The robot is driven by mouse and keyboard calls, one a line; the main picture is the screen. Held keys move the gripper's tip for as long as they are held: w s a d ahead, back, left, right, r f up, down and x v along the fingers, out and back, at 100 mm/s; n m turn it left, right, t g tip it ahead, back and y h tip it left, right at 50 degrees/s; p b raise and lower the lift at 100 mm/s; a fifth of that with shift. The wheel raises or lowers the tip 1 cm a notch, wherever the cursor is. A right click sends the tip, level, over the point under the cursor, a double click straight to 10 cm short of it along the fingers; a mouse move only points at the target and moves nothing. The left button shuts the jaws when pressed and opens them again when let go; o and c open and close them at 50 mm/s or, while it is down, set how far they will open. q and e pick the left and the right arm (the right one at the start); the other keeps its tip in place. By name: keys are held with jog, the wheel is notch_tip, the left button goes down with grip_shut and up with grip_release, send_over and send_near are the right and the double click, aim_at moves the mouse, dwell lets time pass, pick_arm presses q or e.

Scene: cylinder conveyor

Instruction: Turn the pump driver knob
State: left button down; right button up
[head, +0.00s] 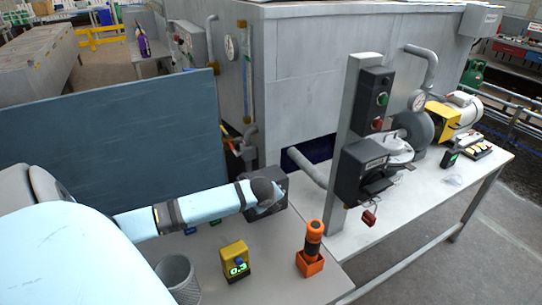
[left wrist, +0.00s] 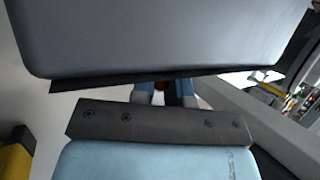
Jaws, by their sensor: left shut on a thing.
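My left arm reaches in from the left in the head view and ends in the dark gripper body (head: 270,192) above the near table. Its fingers are hidden there. In the left wrist view the two pale-blue fingertips of the left gripper (left wrist: 165,94) are close together, shut on a small brown-orange thing (left wrist: 160,86), mostly hidden. I cannot tell whether it is the knob. A yellow box (head: 235,258) with a lit display and a blue part on top stands on the table below the arm. My right gripper is out of view.
An orange-handled tool (head: 313,235) stands in an orange holder (head: 310,264). A grey bin (head: 178,278) is near the front. A grey post (head: 348,125) carries black boxes with green and red buttons. A yellow-and-white motor (head: 455,112) sits farther right. A blue-grey panel (head: 110,130) stands behind my arm.

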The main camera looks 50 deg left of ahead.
pick_arm(q)
jog(key=shift+s, duration=0.1)
jog(key=shift+s+a+f+t, duration=0.1)
jog(key=shift+s+f+t, duration=0.05)
jog(key=shift+t, duration=0.85)
jog(key=shift+f+n+t+h, duration=0.15)
jog(key=shift+n+t+h, duration=0.25)
jog(key=shift+t, duration=0.2)
jog(key=shift+s+f+n+t+b, duration=0.2)
jog(key=shift+n+t+b, duration=0.1)
jog(key=shift+t+b, duration=0.75)
jog(key=shift+r+t, duration=0.1)
jog(key=shift+t, duration=0.35)
jog(key=c, duration=1.1)
grip_release()
